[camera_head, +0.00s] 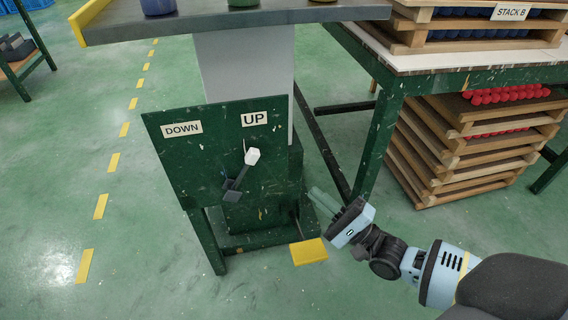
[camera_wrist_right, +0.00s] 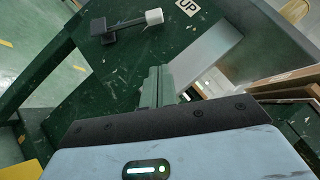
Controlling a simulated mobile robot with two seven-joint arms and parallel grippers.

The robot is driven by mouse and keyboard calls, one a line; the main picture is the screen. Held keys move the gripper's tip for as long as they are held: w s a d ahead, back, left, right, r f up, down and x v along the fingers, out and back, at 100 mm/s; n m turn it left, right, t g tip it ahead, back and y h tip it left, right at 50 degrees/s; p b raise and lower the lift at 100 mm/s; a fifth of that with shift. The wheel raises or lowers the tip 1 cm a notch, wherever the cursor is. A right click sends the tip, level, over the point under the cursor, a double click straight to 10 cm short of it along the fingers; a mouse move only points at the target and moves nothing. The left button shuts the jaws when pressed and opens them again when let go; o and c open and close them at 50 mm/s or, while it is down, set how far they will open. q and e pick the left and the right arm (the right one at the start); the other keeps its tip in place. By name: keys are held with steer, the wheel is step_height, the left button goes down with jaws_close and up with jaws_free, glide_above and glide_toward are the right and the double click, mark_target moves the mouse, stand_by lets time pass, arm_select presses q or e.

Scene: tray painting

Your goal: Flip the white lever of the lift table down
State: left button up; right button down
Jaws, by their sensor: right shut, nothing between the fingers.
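The lever has a white tip (camera_head: 252,156) and a dark base (camera_head: 232,190) on the green panel (camera_head: 180,160) of the lift table. In the head view it tilts up and right, its tip just below the UP label (camera_head: 255,119). The DOWN label (camera_head: 182,129) is at the panel's upper left. In the right wrist view the white tip (camera_wrist_right: 154,16) is at the top, beyond the fingers. My right gripper (camera_head: 316,195) is shut and empty, to the right of and below the lever, apart from it. My left gripper is not in view.
The lift table's grey top (camera_head: 200,22) holds several paint pots, cut off by the frame. A green-legged table (camera_head: 385,125) and stacked wooden trays (camera_head: 470,150) with red balls stand at right. Floor at left is open.

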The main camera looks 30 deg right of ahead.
mark_target(244, 171)
steer(key=b+x, duration=0.1)
steer(key=x, duration=0.8)
steer(key=shift+w+a+b, duration=0.2)
steer(key=shift+w+b, duration=0.1)
steer(key=shift+w+a+r, duration=0.2)
steer(key=shift+a+r, duration=0.15)
steer(key=shift+a, duration=0.1)
steer(key=shift+w+a+r, duration=0.15)
steer(key=shift+a+r, duration=0.2)
steer(key=shift+a, duration=0.15)
steer(key=shift+w+a+r, duration=0.15)
steer(key=shift+a+r, duration=0.25)
steer(key=shift+a, duration=0.3)
